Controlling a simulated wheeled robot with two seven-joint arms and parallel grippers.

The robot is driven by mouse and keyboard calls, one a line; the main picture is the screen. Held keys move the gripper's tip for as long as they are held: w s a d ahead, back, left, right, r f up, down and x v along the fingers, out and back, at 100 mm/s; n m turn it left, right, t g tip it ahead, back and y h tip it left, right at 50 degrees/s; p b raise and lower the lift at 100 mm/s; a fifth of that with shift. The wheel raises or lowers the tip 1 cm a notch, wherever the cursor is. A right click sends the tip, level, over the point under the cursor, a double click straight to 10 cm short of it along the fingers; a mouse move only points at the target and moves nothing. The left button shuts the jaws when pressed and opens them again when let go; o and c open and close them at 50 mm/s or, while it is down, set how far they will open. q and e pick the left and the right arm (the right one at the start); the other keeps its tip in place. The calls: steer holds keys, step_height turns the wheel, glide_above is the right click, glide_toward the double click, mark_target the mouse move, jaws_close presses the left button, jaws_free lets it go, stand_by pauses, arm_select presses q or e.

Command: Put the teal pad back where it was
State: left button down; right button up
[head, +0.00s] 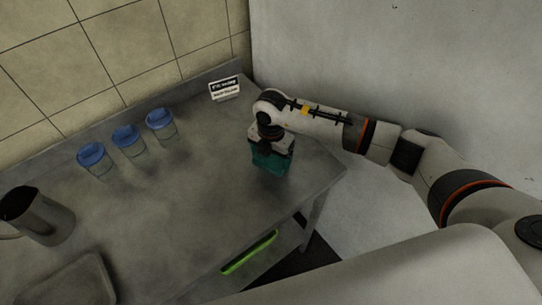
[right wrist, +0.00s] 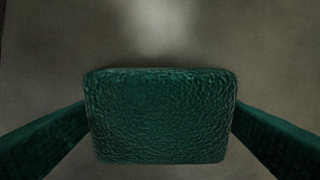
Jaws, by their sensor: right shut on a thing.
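The teal pad (right wrist: 160,115) fills the middle of the right wrist view, a rounded block with a pebbled surface. My right gripper (head: 270,160) is shut on it, with a dark green finger on each side of the pad in the wrist view. In the head view the teal pad (head: 270,161) shows below the gripper, over the right end of the grey table (head: 190,220). I cannot tell whether the pad touches the table. My left gripper is not in view.
Several blue-lidded jars, among them one at the right of the row (head: 161,123), stand along the back. A small sign (head: 225,89) stands near the back corner. A metal pitcher (head: 38,215) and a tray (head: 70,285) are at left. A green item (head: 249,253) lies below the table's front edge.

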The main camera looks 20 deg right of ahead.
mark_target(271, 158)
steer(key=o, duration=0.7)
steer(key=shift+f, duration=0.1)
step_height(271, 158, up, 12)
steer(key=p, duration=0.9)
steer(key=shift+r, duration=0.2)
